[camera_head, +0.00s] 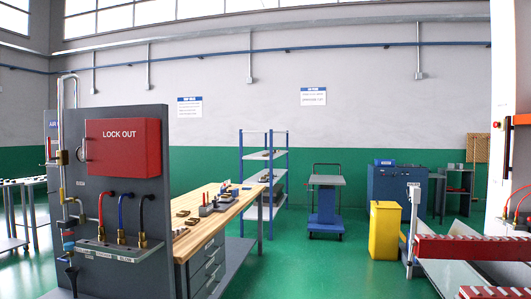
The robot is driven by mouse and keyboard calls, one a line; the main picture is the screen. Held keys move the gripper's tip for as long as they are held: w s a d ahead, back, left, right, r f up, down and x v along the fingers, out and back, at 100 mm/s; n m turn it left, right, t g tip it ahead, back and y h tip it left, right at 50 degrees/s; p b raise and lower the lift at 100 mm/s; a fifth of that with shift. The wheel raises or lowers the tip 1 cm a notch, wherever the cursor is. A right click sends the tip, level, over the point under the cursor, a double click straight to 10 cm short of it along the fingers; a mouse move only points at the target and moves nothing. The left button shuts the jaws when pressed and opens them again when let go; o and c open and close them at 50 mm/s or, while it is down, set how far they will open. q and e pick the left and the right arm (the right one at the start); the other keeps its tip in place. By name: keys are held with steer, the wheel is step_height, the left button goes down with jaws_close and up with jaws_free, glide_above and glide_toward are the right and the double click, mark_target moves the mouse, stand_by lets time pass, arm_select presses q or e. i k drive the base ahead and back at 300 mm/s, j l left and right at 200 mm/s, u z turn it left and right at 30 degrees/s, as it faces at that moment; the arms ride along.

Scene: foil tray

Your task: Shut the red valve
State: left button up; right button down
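A dark grey service panel (152,190) stands at the left. It carries a red box marked LOCK OUT (124,148), brass and grey pipework (62,157), and red (101,212), blue (121,212) and black (141,214) hoses above a labelled ledge. A small red part (68,235) sits low on the pipework at the panel's left edge. It may be the red valve, but it is too small to tell its handle position. A blue part (70,260) is just below it. Neither of my grippers is in view.
A wooden-topped workbench (225,205) with small parts stands right of the panel. Behind are a blue shelf rack (264,172), a cart (325,205) and a yellow bin (384,230). Red-and-white striped bars (470,248) are at lower right. Green floor (320,265) is clear in the middle.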

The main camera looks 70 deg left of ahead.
mark_target(49, 143)
steer(key=j+u, duration=0.1)
steer(key=u, duration=0.8)
steer(key=j+u, duration=0.15)
steer(key=u, duration=0.3)
steer(key=j+u, duration=0.1)
steer(key=u, duration=0.35)
steer(key=i+j+u, duration=0.65)
steer(key=j+u, duration=0.15)
steer(key=j, duration=0.2)
steer(key=i+j+u, duration=0.55)
steer(key=i+u, duration=0.2)
steer(key=i+j, duration=0.15)
steer(key=i, duration=0.3)
steer(key=i+j, duration=0.15)
steer(key=i, duration=0.35)
